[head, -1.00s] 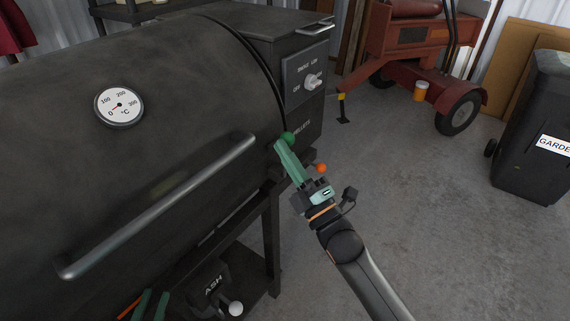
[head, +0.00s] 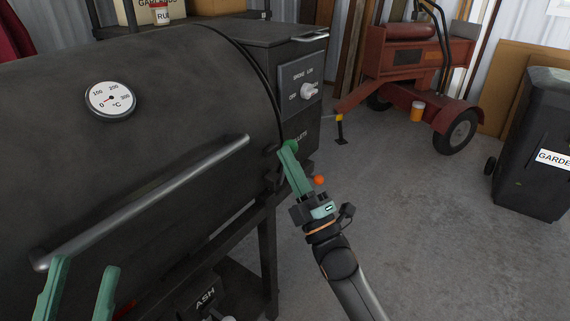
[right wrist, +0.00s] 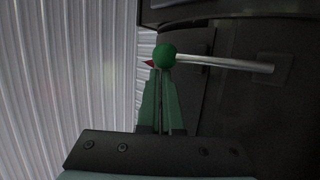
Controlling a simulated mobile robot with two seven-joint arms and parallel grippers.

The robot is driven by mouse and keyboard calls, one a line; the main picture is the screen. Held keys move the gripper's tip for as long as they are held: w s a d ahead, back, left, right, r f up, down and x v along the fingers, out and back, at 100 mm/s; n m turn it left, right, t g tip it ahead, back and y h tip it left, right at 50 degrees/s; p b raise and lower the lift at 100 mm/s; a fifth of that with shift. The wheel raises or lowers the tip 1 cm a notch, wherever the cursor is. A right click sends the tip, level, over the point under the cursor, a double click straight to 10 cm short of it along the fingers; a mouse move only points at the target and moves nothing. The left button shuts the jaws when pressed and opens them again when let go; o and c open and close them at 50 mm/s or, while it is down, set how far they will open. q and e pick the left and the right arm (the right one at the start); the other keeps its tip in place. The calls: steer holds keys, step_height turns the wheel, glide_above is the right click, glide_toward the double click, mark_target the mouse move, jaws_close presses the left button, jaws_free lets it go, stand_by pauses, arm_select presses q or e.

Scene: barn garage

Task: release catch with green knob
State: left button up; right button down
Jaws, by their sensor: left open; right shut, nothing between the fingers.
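The green knob (head: 289,146) is at the right end of the smoker's drum, beside the far end of the lid handle. In the right wrist view the knob (right wrist: 165,55) is a ball on a metal rod (right wrist: 225,64) running right to a dark panel. My right gripper (head: 287,158) is shut and empty, its fingertips at the knob; in the right wrist view they appear just below it, and I cannot tell whether they touch. My left gripper (head: 84,268) is open, its fingers upright near the left end of the long lid handle (head: 150,200).
The dark smoker fills the left, with a dial (head: 110,99) and a white switch knob (head: 309,91). An orange ball (head: 318,180) shows beside my right gripper.

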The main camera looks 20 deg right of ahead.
arm_select(q)
step_height(320, 180, down, 2)
steer(key=shift+a+f+b, duration=0.1)
steer(key=shift+b, duration=1)
arm_select(e)
steer(key=s+d+f+t, duration=0.1)
steer(key=s+d+f, duration=0.1)
steer(key=s+f, duration=0.4)
steer(key=s+d+f+m+t+h, duration=0.1)
steer(key=s+d+f, duration=0.2)
steer(key=s+f, duration=0.3)
steer(key=shift+f, duration=0.9)
steer(key=shift+s, duration=0.1)
